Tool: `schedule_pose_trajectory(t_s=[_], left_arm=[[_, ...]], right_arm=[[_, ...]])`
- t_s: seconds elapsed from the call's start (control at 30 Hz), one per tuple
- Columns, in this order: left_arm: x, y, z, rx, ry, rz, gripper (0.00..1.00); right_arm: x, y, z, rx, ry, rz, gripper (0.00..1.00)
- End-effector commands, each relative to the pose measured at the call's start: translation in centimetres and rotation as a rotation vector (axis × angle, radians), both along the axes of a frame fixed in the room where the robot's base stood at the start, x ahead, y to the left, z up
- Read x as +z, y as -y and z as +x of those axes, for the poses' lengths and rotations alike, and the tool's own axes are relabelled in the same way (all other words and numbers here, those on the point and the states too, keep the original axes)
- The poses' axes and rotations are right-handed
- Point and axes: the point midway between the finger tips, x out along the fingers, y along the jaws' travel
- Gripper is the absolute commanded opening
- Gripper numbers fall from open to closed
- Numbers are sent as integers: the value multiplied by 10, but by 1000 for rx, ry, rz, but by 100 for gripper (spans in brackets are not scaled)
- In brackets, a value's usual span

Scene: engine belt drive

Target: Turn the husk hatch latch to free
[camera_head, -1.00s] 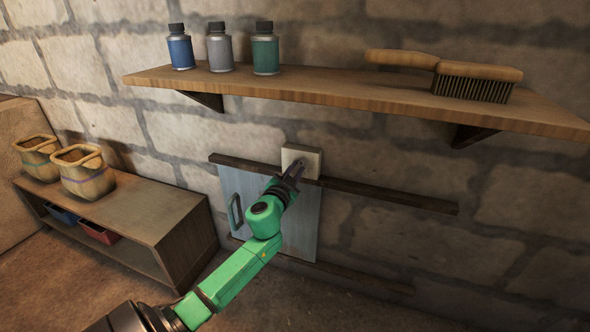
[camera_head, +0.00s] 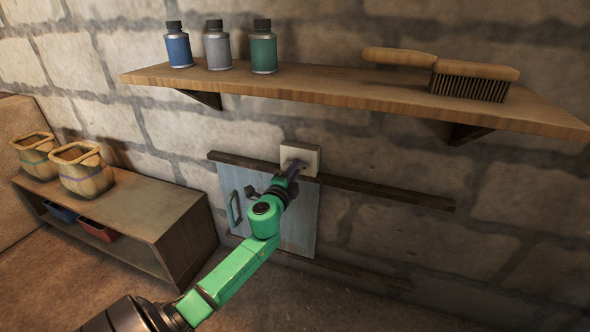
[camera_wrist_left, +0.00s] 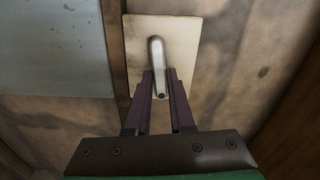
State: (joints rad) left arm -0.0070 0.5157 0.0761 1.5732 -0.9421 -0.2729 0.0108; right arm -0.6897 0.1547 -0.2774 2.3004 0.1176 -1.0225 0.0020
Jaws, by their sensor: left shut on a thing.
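The latch is a pale square plate (camera_head: 311,157) on the wall above the upper rail, with a rounded metal lever. The lever (camera_wrist_left: 155,50) shows upright in the left wrist view, in the middle of the plate (camera_wrist_left: 183,35). My left gripper (camera_head: 296,167) reaches the latch from below. In the left wrist view, its two dark fingers (camera_wrist_left: 158,82) are shut on the lever's lower part. The grey-blue hatch panel (camera_head: 302,226) with a handle (camera_head: 234,208) lies behind my arm, which hides part of it. My right gripper is not in view.
Dark wooden rails (camera_head: 385,192) run above and below the panel. A wooden shelf (camera_head: 330,91) overhead holds three bottles and a brush (camera_head: 470,80). A low bench (camera_head: 150,220) with two sacks stands left. The wall right of the latch is clear.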

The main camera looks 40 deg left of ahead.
Motion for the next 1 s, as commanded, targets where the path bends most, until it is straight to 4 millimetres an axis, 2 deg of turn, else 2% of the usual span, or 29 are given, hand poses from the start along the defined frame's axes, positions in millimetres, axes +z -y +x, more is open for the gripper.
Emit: schedule_pose_trajectory(t_s=[0.3, 0.8, 0.83, 0.9, 1.0], left_arm=[[-3, 1, 0, -2, -43, 112, 0], [-4, 1, 0, -4, -50, 130, 0], [-4, 1, 0, -4, -50, 130, 29], [-3, 1, 0, -2, -49, 129, 51], [-3, 1, 0, -2, -48, 129, 51]], right_arm=[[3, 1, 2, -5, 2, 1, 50], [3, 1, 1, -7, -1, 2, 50], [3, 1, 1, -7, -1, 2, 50], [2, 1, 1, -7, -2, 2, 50], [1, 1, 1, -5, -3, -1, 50]])
